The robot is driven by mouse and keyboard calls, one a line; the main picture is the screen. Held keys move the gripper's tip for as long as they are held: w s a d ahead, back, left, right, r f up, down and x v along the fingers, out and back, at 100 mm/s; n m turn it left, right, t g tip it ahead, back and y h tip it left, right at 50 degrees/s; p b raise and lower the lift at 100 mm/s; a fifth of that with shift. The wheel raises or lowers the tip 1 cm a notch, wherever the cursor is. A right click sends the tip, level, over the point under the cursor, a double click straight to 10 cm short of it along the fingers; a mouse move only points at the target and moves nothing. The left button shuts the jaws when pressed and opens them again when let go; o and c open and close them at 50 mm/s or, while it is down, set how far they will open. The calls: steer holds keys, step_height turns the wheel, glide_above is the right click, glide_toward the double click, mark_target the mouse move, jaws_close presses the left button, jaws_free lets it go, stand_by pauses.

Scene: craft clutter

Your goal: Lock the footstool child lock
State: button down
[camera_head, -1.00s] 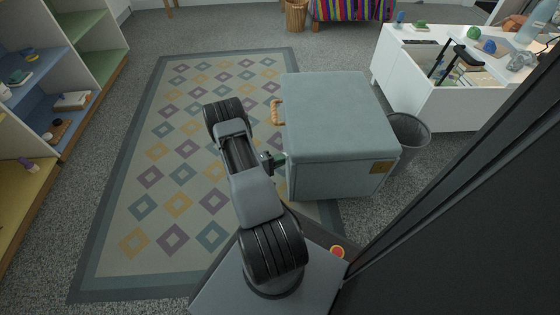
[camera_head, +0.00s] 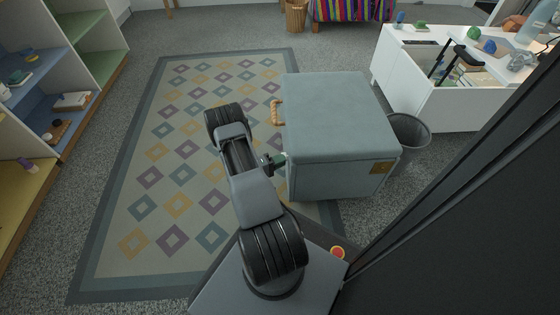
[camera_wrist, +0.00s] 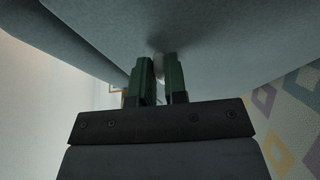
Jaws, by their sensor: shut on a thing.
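My gripper (camera_head: 281,159) is at the footstool's left side, near the front corner. In the wrist view my gripper (camera_wrist: 159,75) has its two green fingers close together on a small pale piece (camera_wrist: 158,64) at the footstool's side (camera_wrist: 215,35). I take this piece to be the child lock. It is mostly hidden between the fingers, so its position cannot be told.
A patterned rug (camera_head: 160,265) lies under and left of the footstool. A dark mesh bin (camera_head: 412,145) stands close to its right. A white cabinet (camera_head: 450,108) with clutter is at the right, and shelves (camera_head: 85,100) stand at the left.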

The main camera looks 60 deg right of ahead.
steer(key=c, duration=1.2)
jaws_free()
steer(key=shift+o, duration=0.2)
steer(key=shift+r+p, duration=0.3)
steer(key=shift+r, duration=0.25)
steer(key=o, duration=0.7)
steer(key=r+p, duration=0.1)
steer(key=a+r+p, duration=0.1)
steer(key=r, duration=0.1)
steer(key=s+r+p, duration=0.1)
steer(key=shift+a+r, duration=0.15)
steer(key=shift+r, duration=0.25)
steer(key=r, duration=0.1)
steer(key=s+a+r+p, duration=0.1)
steer(key=a+r+p, duration=0.1)
steer(key=shift+s+a+r, duration=0.2)
steer(key=shift+s+r, duration=0.05)
steer(key=shift+r, duration=0.05)
steer(key=c, duration=0.7)
steer(key=s+a+r+p, duration=0.3)
steer(key=s+a, duration=0.2)
steer(key=a, duration=0.2)
steer(key=shift+s+a+r, duration=0.25)
steer(key=shift+s+a, duration=0.05)
steer(key=shift+s, duration=0.05)
